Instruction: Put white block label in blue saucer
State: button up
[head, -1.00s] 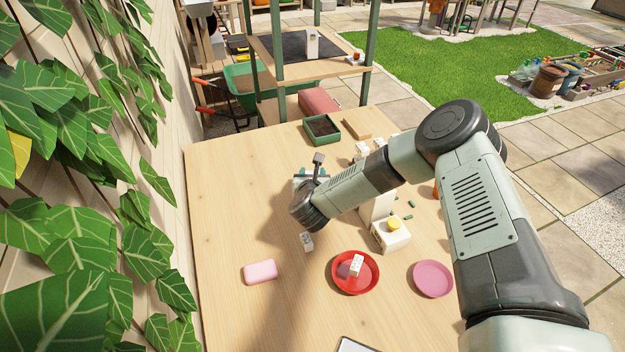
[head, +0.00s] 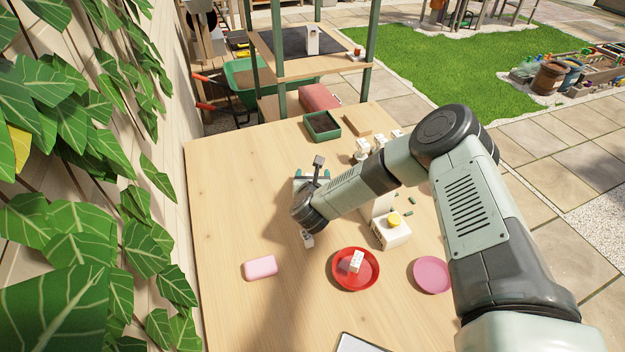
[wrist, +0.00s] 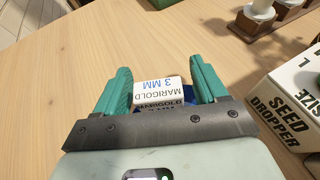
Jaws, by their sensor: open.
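A white block label (wrist: 160,92) printed "MARIGOLD 3 MM" sits between my fingers in the wrist view. A bit of the blue saucer (wrist: 191,91) shows beside and under it; the rest is hidden by the block and my gripper. My gripper (wrist: 161,68) is open, its teal fingers on either side of the block with gaps visible. In the head view my gripper (head: 312,173) is low over the table, and my arm hides most of the saucer.
A pink saucer (head: 432,275) and a pink soap-like block (head: 260,268) lie toward the front. The seed dropper box (wrist: 292,105) with a yellow knob stands to the right of my gripper. A green soil tray (head: 322,127) is at the back.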

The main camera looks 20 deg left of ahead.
jog(key=v, duration=1.2)
jog(key=shift+d+r, duration=0.1)
jog(key=w+d+r+n+g+y, duration=0.25)
jog(key=w+r+n, duration=0.25)
jog(key=r+n, duration=0.65)
jog(key=s+d+r+n+g+h, duration=0.2)
jog(key=d+r+n+h, duration=0.1)
jog(key=d+r+n, duration=0.95)
jog(key=s+d+r+n+h, duration=0.4)
jog(key=s+d+r+n, duration=0.1)
jog(key=s+d+r, duration=0.6)
jog(key=s+d+r+n+g, duration=0.2)
jog(key=s+d, duration=0.5)
jog(key=s, duration=0.5)
jog(key=shift+s+d+r+n, duration=0.15)
jog(key=shift+s+r+n, duration=0.05)
jog(key=shift+r+n, duration=0.35)
